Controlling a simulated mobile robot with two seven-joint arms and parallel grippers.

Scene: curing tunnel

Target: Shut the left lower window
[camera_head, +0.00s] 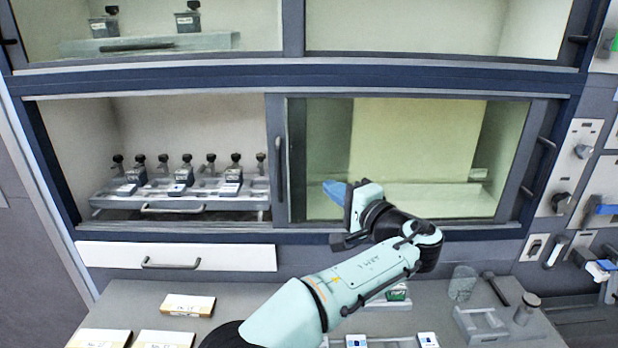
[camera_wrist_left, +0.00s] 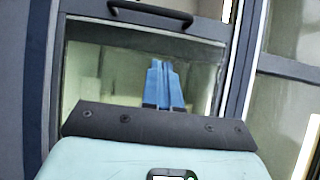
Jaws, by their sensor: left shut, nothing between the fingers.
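The lower cabinet row has a dark-framed glass window (camera_head: 420,205) across its right half, and the left half is uncovered. An upright bar handle (camera_head: 278,168) sits on the frame post at the middle; a dark bar handle (camera_wrist_left: 150,12) also shows at the top of the left wrist view. A second bar handle (camera_head: 545,165) is at the right edge. My left gripper (camera_head: 328,189) has its blue fingers shut and empty, in front of the glass, right of the middle handle. Its fingers (camera_wrist_left: 164,68) also show against the glass in the left wrist view. My right gripper is out of view.
A tray (camera_head: 150,203) with several dark-knobbed clamps stands in the uncovered left half. A white drawer (camera_head: 110,256) with a handle is below. The grey bench (camera_head: 245,292) holds pale boxes (camera_head: 188,305) and a metal holder (camera_head: 480,325). Tools hang at the right.

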